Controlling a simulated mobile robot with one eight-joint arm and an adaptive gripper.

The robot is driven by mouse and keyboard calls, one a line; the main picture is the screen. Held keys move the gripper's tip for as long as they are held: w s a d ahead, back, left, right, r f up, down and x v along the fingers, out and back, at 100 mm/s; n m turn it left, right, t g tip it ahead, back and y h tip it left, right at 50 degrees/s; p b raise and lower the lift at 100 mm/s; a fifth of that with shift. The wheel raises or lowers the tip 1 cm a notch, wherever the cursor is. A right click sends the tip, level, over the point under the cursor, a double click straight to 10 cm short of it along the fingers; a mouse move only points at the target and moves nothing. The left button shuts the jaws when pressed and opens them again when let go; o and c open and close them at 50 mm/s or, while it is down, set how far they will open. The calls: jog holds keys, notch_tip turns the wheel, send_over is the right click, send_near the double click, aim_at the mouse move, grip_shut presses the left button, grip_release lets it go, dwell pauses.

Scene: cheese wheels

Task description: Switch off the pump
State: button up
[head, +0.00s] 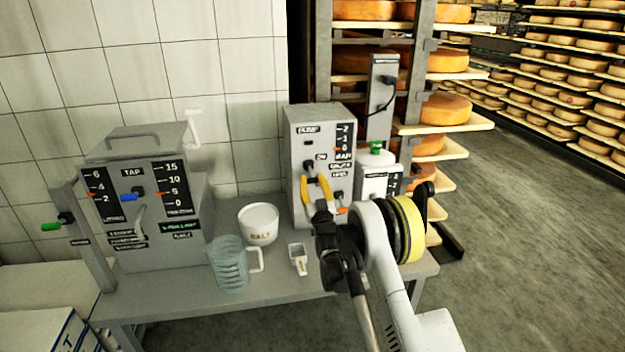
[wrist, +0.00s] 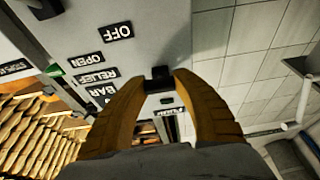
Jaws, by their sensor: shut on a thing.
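The pump box (head: 302,125) is a grey upright panel on the table, marked PUMP at its top. A black switch (head: 308,165) sticks out of its front, with a small ON label beside it. My gripper (head: 314,179) reaches up to this switch from below with its yellow fingers. In the wrist view, my gripper (wrist: 161,77) has its fingertips on either side of the black switch (wrist: 160,73), shut on it. An OFF label (wrist: 118,32) shows on the panel nearby. The fingers partly cover the panel, and the exact switch setting is hard to tell.
The tap box (head: 145,220) stands left on the table. A white salt bowl (head: 259,224), a clear jug (head: 229,265) and a small scoop (head: 298,259) sit between. A white canister (head: 375,185) stands right of the pump box. Cheese shelves (head: 450,125) rise behind; floor right is clear.

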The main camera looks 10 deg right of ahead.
dwell(0.3)
jog(key=o, duration=1.2)
jog(key=v, duration=0.7)
jog(key=shift+s+f, duration=0.15)
jog(key=shift+s, duration=0.05)
